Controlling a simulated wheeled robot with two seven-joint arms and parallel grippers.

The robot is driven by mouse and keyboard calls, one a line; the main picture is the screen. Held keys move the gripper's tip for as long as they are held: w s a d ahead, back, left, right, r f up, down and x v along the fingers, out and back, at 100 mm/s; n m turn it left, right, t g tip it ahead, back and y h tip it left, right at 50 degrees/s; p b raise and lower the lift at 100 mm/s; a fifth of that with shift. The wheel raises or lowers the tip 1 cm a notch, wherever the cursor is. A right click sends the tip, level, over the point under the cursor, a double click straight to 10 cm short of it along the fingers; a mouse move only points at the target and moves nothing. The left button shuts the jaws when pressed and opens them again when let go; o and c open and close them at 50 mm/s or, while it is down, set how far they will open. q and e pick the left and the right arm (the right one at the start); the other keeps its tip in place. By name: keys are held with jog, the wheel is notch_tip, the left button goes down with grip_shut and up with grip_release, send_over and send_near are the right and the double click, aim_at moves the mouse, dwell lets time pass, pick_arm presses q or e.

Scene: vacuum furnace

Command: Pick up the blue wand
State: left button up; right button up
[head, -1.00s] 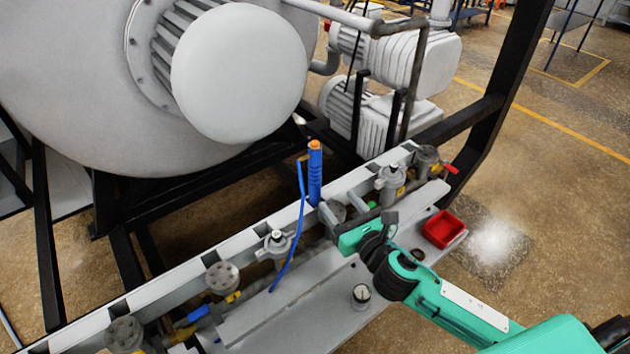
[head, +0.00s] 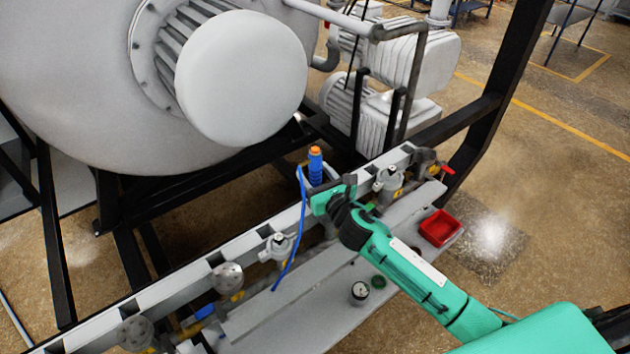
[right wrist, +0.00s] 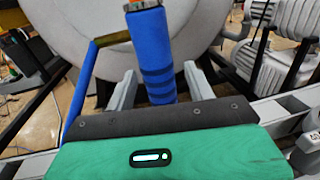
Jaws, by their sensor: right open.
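The blue wand (head: 315,167) with an orange tip stands upright at the metal rail in the head view. Its lower part is hidden behind my right gripper (head: 326,186). In the right wrist view the wand (right wrist: 153,52) stands between the two grey fingers of the open gripper (right wrist: 160,88), with a gap visible on each side. A blue hose (head: 302,215) loops down from the wand's left side to the shelf. My left gripper is in neither view.
Grey valves (head: 278,246) line the rail (head: 180,273) on both sides of the wand. A red tray (head: 440,228) and a gauge (head: 360,292) are on the grey shelf (head: 318,305). The big furnace end (head: 240,80) is behind the wand.

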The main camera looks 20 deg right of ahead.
jog(key=shift+w, duration=0.2)
grip_shut()
jog(key=shift+r, duration=0.1)
